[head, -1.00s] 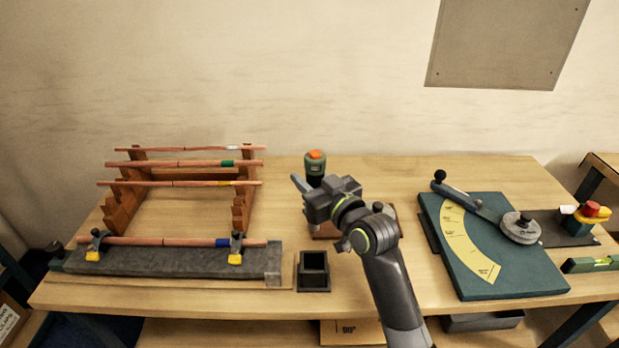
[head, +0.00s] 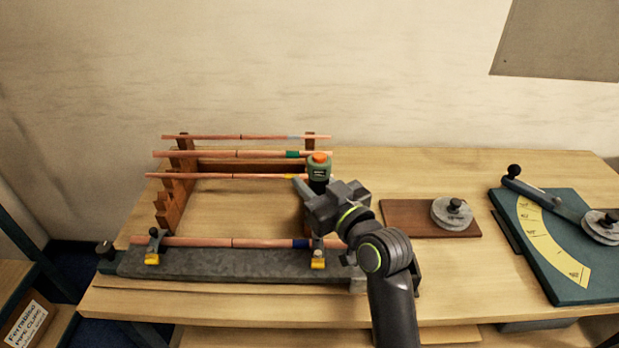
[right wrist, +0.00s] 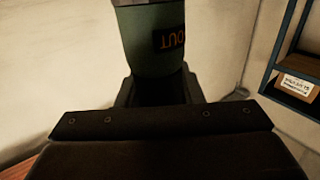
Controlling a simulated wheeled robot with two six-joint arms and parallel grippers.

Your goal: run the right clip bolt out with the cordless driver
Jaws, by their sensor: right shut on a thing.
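The cordless driver (head: 319,172), green with an orange top, stands upright in my right gripper (head: 311,190), which is shut on it. In the right wrist view the driver's green body (right wrist: 150,45) shows a dark label reading "OUT", upside down. The right clip (head: 318,258), with a yellow base, holds the front copper pipe (head: 265,242) near its blue band. The driver is above and behind this clip in the picture. The driver's lower end and the clip bolt's fit to it are hidden or too small to tell. My left gripper is out of view.
The left clip (head: 152,255) is on the same grey bar (head: 230,265). A wooden rack (head: 172,200) behind carries several copper pipes. A brown board with a grey disc (head: 452,213) and a green bending plate (head: 545,250) stand to the right.

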